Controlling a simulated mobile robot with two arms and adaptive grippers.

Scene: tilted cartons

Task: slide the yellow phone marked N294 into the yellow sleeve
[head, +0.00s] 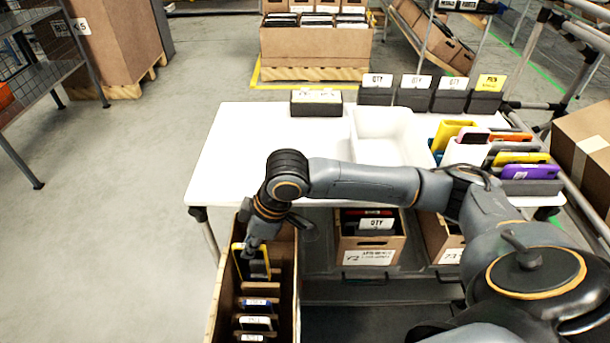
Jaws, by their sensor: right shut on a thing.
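My right gripper (249,247) reaches down over the tall carton (222,290) at the lower left. It is shut on a yellow phone (262,266) with a dark face, at the far end of the row in that carton. The phone is tilted and partly behind the fingers; no N294 mark can be read. On the table's right side, yellow pieces stand among other coloured ones: one at the back (447,132) and one nearer the front (520,158). I cannot tell which is the yellow sleeve. My left gripper is not in view.
Several labelled phones (255,322) stand in slots nearer in the carton. The white table (240,150) carries an empty white bin (385,125) and dark boxes with cards (415,95). Cartons (368,258) sit below it. The table's left part is clear.

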